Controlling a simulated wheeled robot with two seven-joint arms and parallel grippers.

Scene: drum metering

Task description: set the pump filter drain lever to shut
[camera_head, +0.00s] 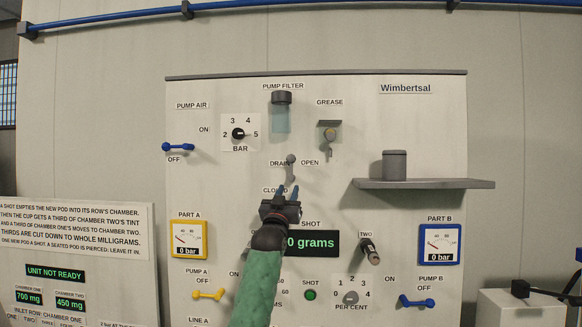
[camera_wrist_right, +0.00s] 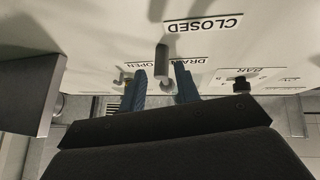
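The grey drain lever (camera_head: 291,163) is on the wall panel below the pump filter (camera_head: 281,113), between the labels DRAIN and OPEN, with CLOSED below. Its lower part points down toward CLOSED; its exact setting is hard to tell. My right gripper (camera_head: 289,191) is just below it, fingers pointing up, open. In the right wrist view, which is upside down, the lever's grey end (camera_wrist_right: 162,61) lies near the gap between the two blue fingertips (camera_wrist_right: 160,76), with space visible on both sides. My left gripper is not in view.
A grey shelf (camera_head: 424,184) with a dark cup-like part (camera_head: 395,165) juts out at the right. The grease fitting (camera_head: 329,137) is up and right of the lever. The grams display (camera_head: 312,243) is partly hidden behind my right arm. A blue air lever (camera_head: 178,148) is at left.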

